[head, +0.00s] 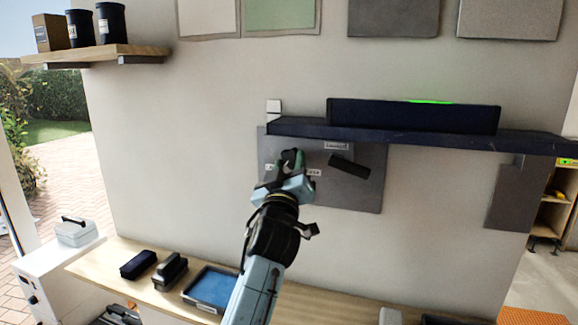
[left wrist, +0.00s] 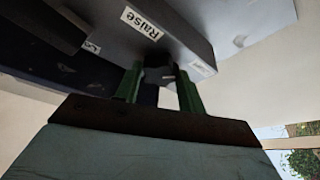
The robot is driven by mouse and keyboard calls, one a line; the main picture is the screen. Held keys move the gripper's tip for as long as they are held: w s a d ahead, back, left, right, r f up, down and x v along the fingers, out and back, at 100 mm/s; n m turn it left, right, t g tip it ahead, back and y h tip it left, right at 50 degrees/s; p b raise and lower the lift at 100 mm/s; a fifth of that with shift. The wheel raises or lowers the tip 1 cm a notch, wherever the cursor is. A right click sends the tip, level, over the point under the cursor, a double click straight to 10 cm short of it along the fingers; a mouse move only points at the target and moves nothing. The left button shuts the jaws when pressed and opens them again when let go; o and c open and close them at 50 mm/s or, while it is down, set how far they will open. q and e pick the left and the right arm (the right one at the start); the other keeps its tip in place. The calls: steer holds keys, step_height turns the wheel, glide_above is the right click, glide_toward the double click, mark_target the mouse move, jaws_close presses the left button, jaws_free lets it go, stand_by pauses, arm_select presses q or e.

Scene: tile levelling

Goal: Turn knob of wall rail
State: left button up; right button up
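The wall rail (head: 400,137) is a long dark blue shelf-like bar across the wall. Below it a grey panel (head: 360,197) carries small labels and a dark slanted lever-like bar (head: 349,167). My left gripper (head: 291,160) reaches the panel's left part. In the left wrist view, its green fingers (left wrist: 158,82) stand apart on either side of a small dark knob (left wrist: 158,74), beside a label reading "Raise" (left wrist: 142,22). Whether the fingers press on the knob cannot be told. In the head view the gripper largely hides the knob. My right gripper is not in view.
A dark box with a green strip (head: 413,116) sits on the rail. A wooden bench (head: 115,262) below holds a blue tray (head: 210,288) and dark tools. A shelf (head: 95,56) with containers is at upper left. The wall left of the panel is clear.

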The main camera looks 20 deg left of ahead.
arm_select(q)
steer(key=shift+c, duration=1.4)
steer(key=m+h+p, duration=0.1)
steer(key=m, duration=0.1)
steer(key=m+h+p, duration=0.1)
steer(key=m, duration=0.1)
steer(key=shift+a+r+m+t, duration=0.1)
steer(key=shift+a+m+t, duration=0.1)
steer(key=shift+m+t, duration=0.1)
steer(key=shift+m+h+p, duration=0.45)
steer(key=shift+m+h, duration=0.25)
steer(key=shift+m, duration=0.5)
steer(key=o, duration=1)
steer(key=shift+c, duration=0.2)
steer(key=shift+s+f, duration=0.1)
steer(key=shift+f, duration=0.1)
steer(key=b+v, duration=0.2)
steer(key=v, duration=1.1)
steer(key=shift+b, duration=0.35)
